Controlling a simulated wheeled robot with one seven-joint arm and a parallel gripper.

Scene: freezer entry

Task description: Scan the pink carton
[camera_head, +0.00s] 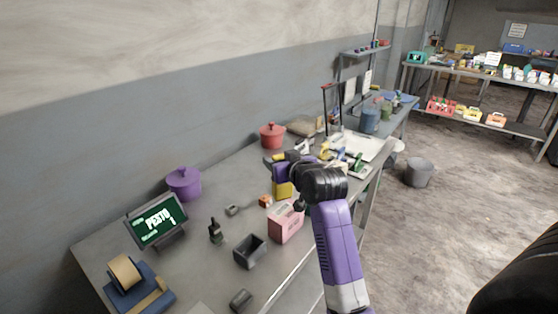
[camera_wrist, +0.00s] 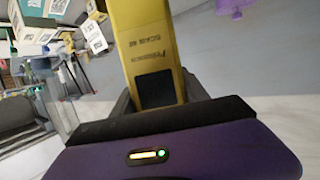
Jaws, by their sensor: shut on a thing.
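The pink carton (camera_head: 285,224) stands upright on the grey table (camera_head: 205,262), with dark print on the side facing me. My gripper (camera_head: 283,172) is above and behind it, apart from it. My gripper is shut on a yellow scanner (camera_head: 283,189). In the wrist view the yellow scanner (camera_wrist: 150,45) points away between my fingers, with small dark print and a black square on it. A green light shows on my purple wrist. The carton does not show clearly in the wrist view.
A screen (camera_head: 158,222) reads "PESTO". A purple pot (camera_head: 184,183), a red pot (camera_head: 272,135), a dark open box (camera_head: 250,252), a tape dispenser (camera_head: 138,284) and a small orange item (camera_head: 265,201) are on the table. A grey bucket (camera_head: 418,172) stands on the floor.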

